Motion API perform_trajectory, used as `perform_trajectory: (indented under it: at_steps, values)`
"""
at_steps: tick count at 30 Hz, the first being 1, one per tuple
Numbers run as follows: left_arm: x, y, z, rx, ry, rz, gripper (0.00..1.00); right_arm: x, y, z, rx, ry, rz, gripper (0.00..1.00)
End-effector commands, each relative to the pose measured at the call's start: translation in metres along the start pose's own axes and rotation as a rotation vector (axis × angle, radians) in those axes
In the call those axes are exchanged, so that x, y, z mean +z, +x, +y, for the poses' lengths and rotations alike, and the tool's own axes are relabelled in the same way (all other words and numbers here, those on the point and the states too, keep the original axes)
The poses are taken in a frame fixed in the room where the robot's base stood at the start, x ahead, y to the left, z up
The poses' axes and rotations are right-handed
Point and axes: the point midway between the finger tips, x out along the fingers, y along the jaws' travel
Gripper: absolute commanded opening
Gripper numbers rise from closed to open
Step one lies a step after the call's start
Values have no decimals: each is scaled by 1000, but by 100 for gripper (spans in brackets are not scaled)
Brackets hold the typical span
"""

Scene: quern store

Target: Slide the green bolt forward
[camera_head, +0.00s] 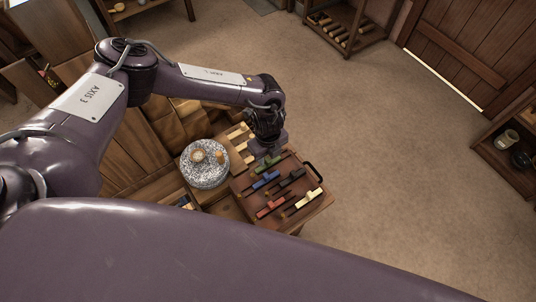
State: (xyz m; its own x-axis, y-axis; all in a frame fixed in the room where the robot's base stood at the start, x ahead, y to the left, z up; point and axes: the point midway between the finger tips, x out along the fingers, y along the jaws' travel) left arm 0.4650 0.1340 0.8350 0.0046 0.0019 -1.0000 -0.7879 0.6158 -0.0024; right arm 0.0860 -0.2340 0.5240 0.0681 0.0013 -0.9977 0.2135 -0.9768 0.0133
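A wooden board (312,215) carries several coloured sliding bolts. The green bolt (268,164) is at the board's far edge, nearest my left gripper. My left gripper (266,152) points down right at the green bolt, partly covering it from this angle. Its fingertips are too small and hidden to tell whether they are open or shut, or whether they touch the bolt. My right gripper is not in view.
On the board are a blue bolt (265,180), a red bolt (271,206), a cream bolt (306,201), a dark bolt (292,176) and a black handle (316,171). A grey stone quern (206,178) stands left of it. Open floor (385,150) lies right.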

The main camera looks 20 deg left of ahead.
Motion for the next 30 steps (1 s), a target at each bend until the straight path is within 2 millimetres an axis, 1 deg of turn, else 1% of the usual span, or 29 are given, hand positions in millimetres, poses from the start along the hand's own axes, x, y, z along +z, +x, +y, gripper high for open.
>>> perform_trajectory:
  at_steps: [2, 4, 7, 9, 11, 13, 15, 17, 21, 24, 30]
  values:
    - [0, 11, 0, 2, -2, 0, 36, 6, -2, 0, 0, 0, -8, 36]
    - [0, 18, 0, 2, -2, 0, 36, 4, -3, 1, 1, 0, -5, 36]
    - [0, 24, 0, 1, -1, -1, 36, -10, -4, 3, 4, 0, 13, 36]
    - [0, 26, 0, 0, -1, -1, 36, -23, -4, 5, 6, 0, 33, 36]
    - [0, 26, 0, -1, -1, 0, 36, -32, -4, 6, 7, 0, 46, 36]
    - [0, 26, 0, -1, -1, 0, 36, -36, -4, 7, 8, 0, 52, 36]
    - [0, 26, 0, -1, -1, 0, 36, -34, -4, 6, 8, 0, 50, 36]
    - [0, 26, 0, 0, -1, 0, 30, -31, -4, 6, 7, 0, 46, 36]
    - [0, 26, 0, 0, -1, 0, 12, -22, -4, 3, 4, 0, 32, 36]
    - [0, 26, 0, 0, -1, 0, 0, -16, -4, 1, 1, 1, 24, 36]
    - [0, 26, 0, 0, -1, -1, 0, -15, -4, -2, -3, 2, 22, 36]
